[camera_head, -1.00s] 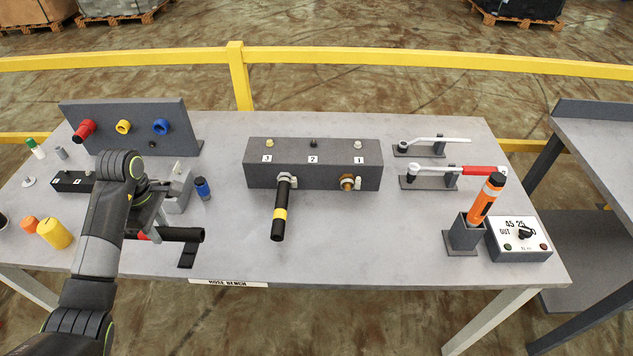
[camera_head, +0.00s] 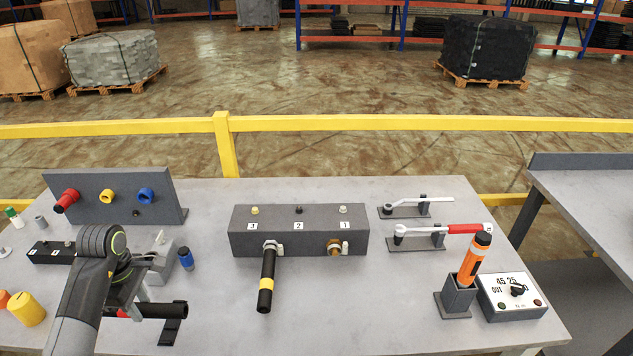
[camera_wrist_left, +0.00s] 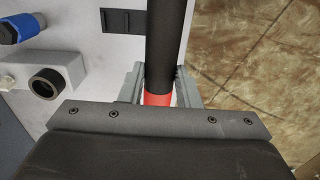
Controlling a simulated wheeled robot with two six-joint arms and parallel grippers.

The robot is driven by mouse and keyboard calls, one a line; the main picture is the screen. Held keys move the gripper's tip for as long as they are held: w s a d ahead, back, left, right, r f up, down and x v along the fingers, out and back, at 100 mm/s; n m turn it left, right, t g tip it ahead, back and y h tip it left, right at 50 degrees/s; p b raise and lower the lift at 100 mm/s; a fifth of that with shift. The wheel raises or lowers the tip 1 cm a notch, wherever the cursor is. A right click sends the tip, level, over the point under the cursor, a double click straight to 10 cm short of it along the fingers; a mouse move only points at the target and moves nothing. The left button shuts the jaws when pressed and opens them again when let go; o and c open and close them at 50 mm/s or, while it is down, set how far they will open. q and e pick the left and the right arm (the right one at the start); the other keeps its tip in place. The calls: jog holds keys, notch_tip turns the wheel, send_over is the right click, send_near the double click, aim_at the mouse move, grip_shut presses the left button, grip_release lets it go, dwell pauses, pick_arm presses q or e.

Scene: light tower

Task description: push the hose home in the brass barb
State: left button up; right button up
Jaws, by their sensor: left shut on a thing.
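The black hose (camera_head: 163,311) with a red band lies at the front left of the bench, its free end pointing right. My left gripper (camera_head: 130,306) is shut on this hose at the red band. In the left wrist view, the fingers (camera_wrist_left: 158,92) sit on either side of the hose (camera_wrist_left: 168,40), with the red band between them. The brass barb (camera_head: 334,247) sticks out of the grey block (camera_head: 299,238) under label 1, well to the right of the hose, with nothing on it. My right gripper is not in view.
Another black hose (camera_head: 265,285) with a yellow band projects forward under label 3. A blue-capped piece (camera_head: 186,259) stands behind the held hose. An orange tool stands in a holder (camera_head: 456,300) at right, beside a control box (camera_head: 512,300). The bench front centre is clear.

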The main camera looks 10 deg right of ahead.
aim_at(145, 315)
pick_arm(q)
notch_tip(145, 315, down, 4)
jog(key=b, duration=0.3)
jog(key=shift+f+b, duration=0.15)
jog(key=shift+b, duration=0.2)
notch_tip(145, 315, up, 5)
jog(key=p, duration=0.5)
jog(key=shift+f, duration=0.1)
